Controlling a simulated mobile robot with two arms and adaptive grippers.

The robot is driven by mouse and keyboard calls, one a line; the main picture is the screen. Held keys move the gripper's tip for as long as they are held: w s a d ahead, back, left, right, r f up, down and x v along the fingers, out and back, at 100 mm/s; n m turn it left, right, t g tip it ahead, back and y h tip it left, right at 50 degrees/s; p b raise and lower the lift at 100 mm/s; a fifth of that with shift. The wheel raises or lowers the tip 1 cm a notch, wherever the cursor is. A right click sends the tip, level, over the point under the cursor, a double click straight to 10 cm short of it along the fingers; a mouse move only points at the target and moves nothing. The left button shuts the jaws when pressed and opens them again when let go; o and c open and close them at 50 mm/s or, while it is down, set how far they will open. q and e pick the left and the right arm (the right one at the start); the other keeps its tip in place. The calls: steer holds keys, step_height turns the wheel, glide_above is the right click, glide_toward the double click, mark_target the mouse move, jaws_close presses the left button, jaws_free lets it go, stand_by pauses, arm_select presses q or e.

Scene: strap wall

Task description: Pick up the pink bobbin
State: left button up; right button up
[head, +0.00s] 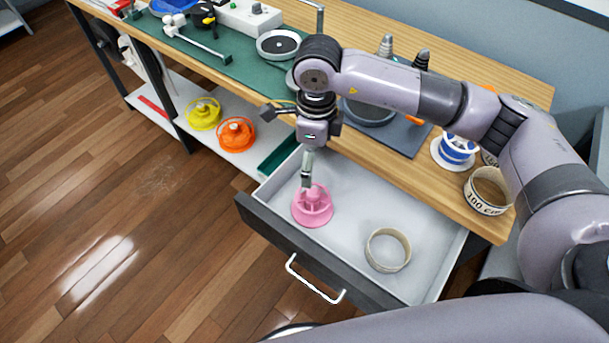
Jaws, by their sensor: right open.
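The pink bobbin (314,211) stands in the left part of the open drawer (349,200). My right gripper (306,184) points down directly over the bobbin, its fingertips at the top of the bobbin's hub. From this angle I cannot tell whether the fingers touch it or reach around it. The gripper is open, and part of the bobbin's top is hidden behind it. My left gripper is not in view.
A tape roll (387,250) lies in the drawer to the right of the bobbin. Yellow (204,114) and orange (237,134) bobbins stand on the lower shelf. The bench top (382,168) lies behind the drawer, with a blue-and-white spool (455,151) and another tape roll (487,191).

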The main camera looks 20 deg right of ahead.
mark_target(313, 190)
steer(key=shift+s+f, duration=0.2)
steer(key=shift+f, duration=0.4)
steer(key=shift+s+f, duration=0.15)
steer(key=shift+f, duration=0.4)
steer(key=f, duration=0.2)
steer(key=f+p, duration=0.1)
steer(key=shift+s+f, duration=0.25)
steer(key=shift+f, duration=0.05)
step_height(313, 190, down, 4)
steer(key=shift+w+r+p, duration=0.15)
steer(key=shift+r+p, duration=0.05)
steer(key=shift+p, duration=0.2)
steer(key=shift+w+f, duration=0.1)
steer(key=shift+f, duration=1.05)
steer(key=shift+f+p, duration=0.3)
steer(key=f, duration=0.1)
steer(key=f+p, duration=0.1)
steer(key=f, duration=0.1)
steer(key=shift+s+a+f, duration=0.15)
steer(key=shift+s+f, duration=0.15)
steer(key=shift+s, duration=0.05)
steer(key=shift+f, duration=0.5)
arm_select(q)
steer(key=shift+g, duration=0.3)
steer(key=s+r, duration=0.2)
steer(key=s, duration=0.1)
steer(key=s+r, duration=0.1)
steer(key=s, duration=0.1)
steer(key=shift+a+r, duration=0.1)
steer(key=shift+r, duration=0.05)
